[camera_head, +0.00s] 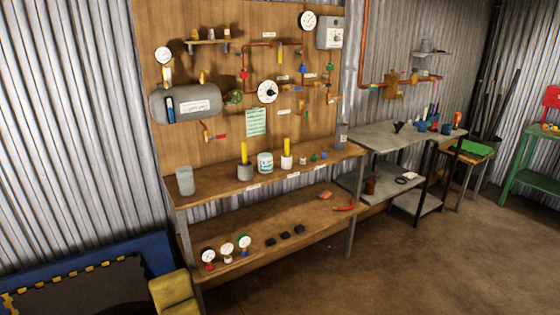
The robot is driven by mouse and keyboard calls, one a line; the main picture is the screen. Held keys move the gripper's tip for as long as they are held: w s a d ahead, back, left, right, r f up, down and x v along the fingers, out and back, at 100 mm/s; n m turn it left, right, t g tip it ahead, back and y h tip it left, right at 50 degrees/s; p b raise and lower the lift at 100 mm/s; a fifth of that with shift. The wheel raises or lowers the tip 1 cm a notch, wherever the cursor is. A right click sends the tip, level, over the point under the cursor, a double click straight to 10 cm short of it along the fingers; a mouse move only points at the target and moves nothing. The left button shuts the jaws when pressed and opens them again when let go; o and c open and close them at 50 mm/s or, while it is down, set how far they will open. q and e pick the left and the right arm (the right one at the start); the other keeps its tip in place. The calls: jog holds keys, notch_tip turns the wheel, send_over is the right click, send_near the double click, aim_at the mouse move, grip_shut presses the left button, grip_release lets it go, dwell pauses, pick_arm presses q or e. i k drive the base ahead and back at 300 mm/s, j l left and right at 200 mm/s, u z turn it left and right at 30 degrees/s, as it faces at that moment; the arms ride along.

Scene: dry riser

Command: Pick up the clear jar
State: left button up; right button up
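A clear greyish jar (185,180) stands upright at the left end of the upper shelf of a wooden bench (215,192). It looks empty, but its inside is too small to tell for sure. Nothing stands directly against it. Neither of my grippers is in view.
Right of the jar stand a grey pot (245,172) with a yellow stick, a labelled tin (265,163) and a white cup (287,162). Several gauges (228,249) lie on the lower shelf. A grey tank (186,103) hangs above the jar. The floor (400,270) in front is clear.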

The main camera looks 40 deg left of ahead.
aim_at(184, 177)
jog(key=i+u, duration=0.25)
jog(key=i, duration=0.25)
jog(key=i+l+u, duration=0.2)
jog(key=i, duration=0.25)
jog(key=i+l+u, duration=0.25)
jog(key=i, duration=0.25)
